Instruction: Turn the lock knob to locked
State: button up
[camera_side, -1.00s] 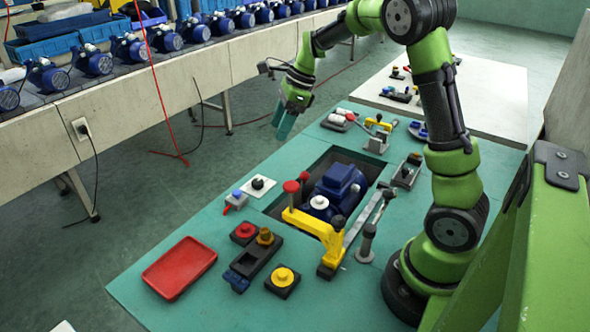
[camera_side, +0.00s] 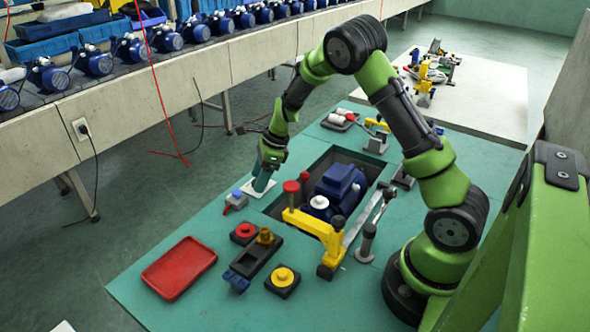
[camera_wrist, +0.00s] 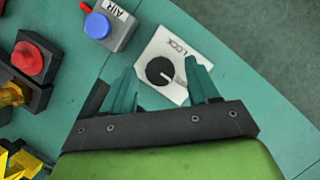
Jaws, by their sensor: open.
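The lock knob (camera_wrist: 157,71) is a round black dial with a white pointer line, on a white plate (camera_wrist: 147,97) marked LOCK. In the wrist view its line points to the lower right, while the word sits to the upper right. My gripper (camera_wrist: 163,67) is open, with one teal finger on each side of the knob in that view. I cannot tell whether the fingers touch it. In the side view my gripper (camera_side: 262,186) points down over the plate (camera_side: 248,187) and hides the knob.
The grey AIR box with a blue button (camera_wrist: 97,25) stands close beside the plate; it also shows in the side view (camera_side: 236,199). A blue pump (camera_side: 337,187) sits in the recess, with a yellow clamp (camera_side: 313,227) in front. A red tray (camera_side: 180,267) lies near the front left.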

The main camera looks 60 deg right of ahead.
jog(key=shift+w+a+f, duration=0.1)
jog(key=shift+f, duration=0.1)
jog(key=c, duration=1)
